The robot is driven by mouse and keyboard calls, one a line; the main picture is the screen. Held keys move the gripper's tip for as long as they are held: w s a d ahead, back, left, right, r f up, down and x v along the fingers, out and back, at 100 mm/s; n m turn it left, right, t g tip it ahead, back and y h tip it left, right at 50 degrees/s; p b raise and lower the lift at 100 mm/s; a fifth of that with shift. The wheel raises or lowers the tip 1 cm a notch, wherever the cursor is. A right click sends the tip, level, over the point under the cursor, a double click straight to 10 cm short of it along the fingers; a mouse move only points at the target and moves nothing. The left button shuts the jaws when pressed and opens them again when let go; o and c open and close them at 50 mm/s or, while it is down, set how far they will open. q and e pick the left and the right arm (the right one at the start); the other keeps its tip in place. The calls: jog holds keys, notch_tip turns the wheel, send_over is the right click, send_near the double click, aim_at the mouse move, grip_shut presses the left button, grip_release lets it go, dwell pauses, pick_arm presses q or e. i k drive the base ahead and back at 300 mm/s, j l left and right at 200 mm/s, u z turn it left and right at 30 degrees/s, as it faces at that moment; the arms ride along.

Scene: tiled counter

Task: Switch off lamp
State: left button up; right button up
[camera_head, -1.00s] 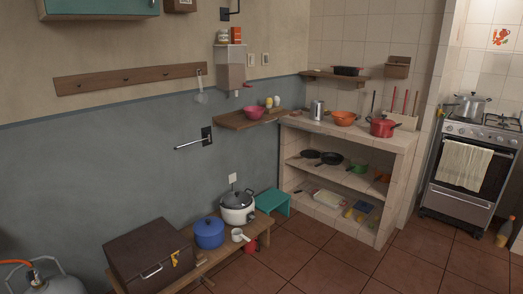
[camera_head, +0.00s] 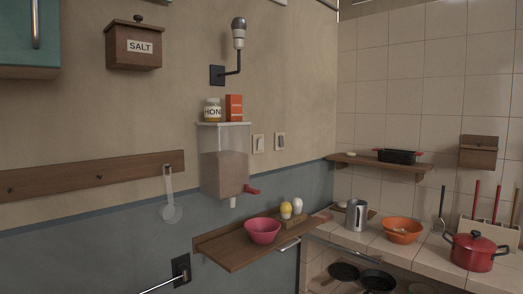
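A wall lamp (camera_head: 238,38) with a bare bulb on a dark bracket is mounted on the beige wall, upper middle; I cannot tell from the bulb whether it is lit. Two white wall switches sit below it to the right: a left switch (camera_head: 258,143) and a right switch (camera_head: 280,141). They are beside the grain dispenser, above the wooden shelf. Neither of my grippers shows in the head view.
The grain dispenser (camera_head: 224,160) with a red tap sticks out just left of the switches. Below, a wooden shelf (camera_head: 225,250) holds a pink bowl (camera_head: 262,231). A tiled counter (camera_head: 400,252) with pots stands at right.

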aim_at(260, 141)
jog(key=i+l+z, duration=0.65)
jog(key=i, duration=0.3)
jog(key=i+l+z, duration=0.3)
jog(key=i, duration=0.2)
jog(key=j, duration=0.1)
